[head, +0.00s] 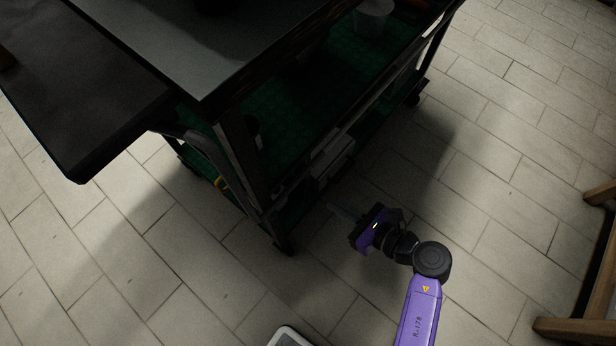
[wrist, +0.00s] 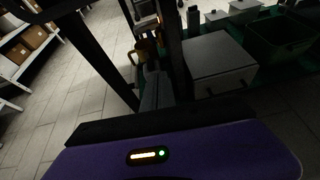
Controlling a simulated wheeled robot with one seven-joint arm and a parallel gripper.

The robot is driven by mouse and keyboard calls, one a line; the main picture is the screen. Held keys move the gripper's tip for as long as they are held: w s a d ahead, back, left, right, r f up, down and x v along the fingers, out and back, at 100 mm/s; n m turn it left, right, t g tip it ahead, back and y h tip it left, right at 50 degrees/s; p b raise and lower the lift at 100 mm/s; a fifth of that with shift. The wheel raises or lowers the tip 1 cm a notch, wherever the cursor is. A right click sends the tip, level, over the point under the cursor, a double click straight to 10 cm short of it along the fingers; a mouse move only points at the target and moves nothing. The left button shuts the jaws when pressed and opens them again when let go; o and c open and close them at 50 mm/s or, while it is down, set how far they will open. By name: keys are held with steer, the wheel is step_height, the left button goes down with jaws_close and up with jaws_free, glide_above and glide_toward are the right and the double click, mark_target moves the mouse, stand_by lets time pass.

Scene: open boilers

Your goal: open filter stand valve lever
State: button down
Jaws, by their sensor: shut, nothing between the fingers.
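I cannot make out a filter stand or its valve lever in either view. A dark cart (head: 262,190) with a green lower shelf fills the top of the head view, and its dark post and frame (wrist: 179,55) show in the wrist view. My gripper (head: 338,210) is beside the cart's lower front edge, low over the floor and pointing left towards the cart. Its narrow fingers (wrist: 156,92) are together with nothing between them, apart from the cart's things.
A pale box (wrist: 220,62) sits on the lower shelf, with a dark green bin (wrist: 278,42) beside it. A bucket (head: 372,18) stands farther back. A wooden frame (head: 600,270) is at the right. Shelves with boxes (wrist: 30,40) stand far left. The tiled floor between is clear.

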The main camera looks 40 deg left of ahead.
steer(key=a+f+b, duration=0.2)
steer(key=a, duration=1)
steer(key=shift+w+a+n+b, duration=0.25)
steer(key=shift+w+n+b, duration=0.15)
steer(key=shift+w, duration=0.05)
steer(key=shift+r+g+p, duration=0.2)
steer(key=shift+g+p, duration=0.1)
steer(key=shift+r+h+p, duration=0.2)
steer(key=shift+h+p, duration=0.3)
steer(key=shift+p, duration=0.1)
